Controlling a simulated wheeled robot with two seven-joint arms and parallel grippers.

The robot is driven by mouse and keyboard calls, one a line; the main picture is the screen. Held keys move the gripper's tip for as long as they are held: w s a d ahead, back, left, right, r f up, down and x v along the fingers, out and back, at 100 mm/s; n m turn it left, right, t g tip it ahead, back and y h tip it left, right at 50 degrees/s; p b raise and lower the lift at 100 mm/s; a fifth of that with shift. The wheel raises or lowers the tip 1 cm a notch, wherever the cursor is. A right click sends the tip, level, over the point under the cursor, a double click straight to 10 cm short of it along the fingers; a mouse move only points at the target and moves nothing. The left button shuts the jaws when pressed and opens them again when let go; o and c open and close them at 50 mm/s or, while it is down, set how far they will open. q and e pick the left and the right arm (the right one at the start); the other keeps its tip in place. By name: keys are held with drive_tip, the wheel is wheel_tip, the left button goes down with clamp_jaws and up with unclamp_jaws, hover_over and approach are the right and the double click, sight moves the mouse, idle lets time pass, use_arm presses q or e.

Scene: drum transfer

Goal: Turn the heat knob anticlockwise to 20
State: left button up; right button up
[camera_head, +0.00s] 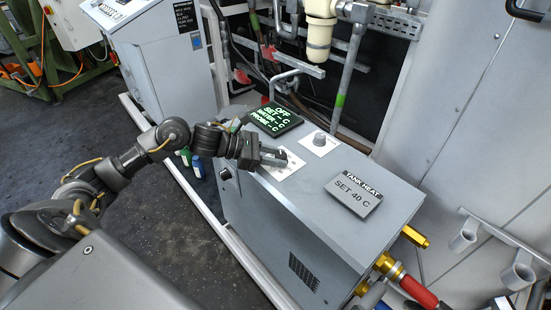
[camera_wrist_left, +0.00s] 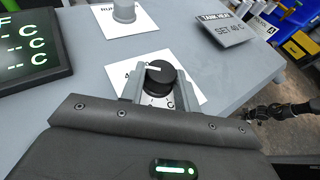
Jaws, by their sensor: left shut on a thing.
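The heat knob (camera_wrist_left: 161,76) is a round black knob with a white pointer line. It stands on a white dial card (camera_wrist_left: 187,90) on the grey cabinet top, and the pointer points left in the left wrist view. My left gripper (camera_wrist_left: 158,88) is shut on the knob, one finger on each side. In the head view my left gripper (camera_head: 272,157) hides most of the knob, and the dial card (camera_head: 290,168) shows around it. Most of the dial's marks are covered or too small to read. A dark arm end (camera_wrist_left: 262,112), seemingly my right one, shows beyond the cabinet; its jaws are unclear.
A black display (camera_head: 273,118) with green text reads OFF, with dashes for SET, WATER and PROBE. A grey knob (camera_head: 319,139) on another card stands behind the dial. A TANK HEAT sign (camera_head: 353,193) reads SET 40 C. Brass fittings (camera_head: 390,267) stick out at the right.

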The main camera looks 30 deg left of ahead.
use_arm(q)
drive_tip(key=shift+s+f+n+t+y+b, duration=0.2)
drive_tip(key=shift+n+t+y+b, duration=0.1)
drive_tip(key=shift+n+t, duration=0.1)
drive_tip(key=n+t+y+b, duration=0.1)
drive_tip(key=n+t+y, duration=0.1)
drive_tip(key=d+n+t+y+b, duration=0.1)
drive_tip(key=n+y, duration=0.2)
drive_tip(key=shift+s+r+t, duration=0.1)
drive_tip(key=shift+r+t, duration=0.1)
drive_tip(key=shift+t, duration=0.2)
drive_tip(key=shift+n+t+y+b, duration=0.4)
drive_tip(key=shift+n+y, duration=0.6)
drive_tip(key=shift+n, duration=0.2)
drive_tip(key=shift+d+r+n+y, duration=0.1)
drive_tip(key=shift+d+n+y, duration=0.1)
drive_tip(key=shift+n+y, duration=0.8)
drive_tip(key=n+y, duration=0.3)
drive_tip(key=y, duration=0.2)
drive_tip(key=shift+d+n+p, duration=0.2)
drive_tip(key=shift+n+p, duration=0.1)
drive_tip(key=shift+n, duration=0.1)
drive_tip(key=shift+n+g+y, duration=0.6)
drive_tip(key=shift+n+y, duration=0.6)
drive_tip(key=shift+y, duration=0.1)
use_arm(e)
drive_tip(key=w+a, duration=0.2)
drive_tip(key=w, duration=0.4)
drive_tip(key=shift+r, duration=0.4)
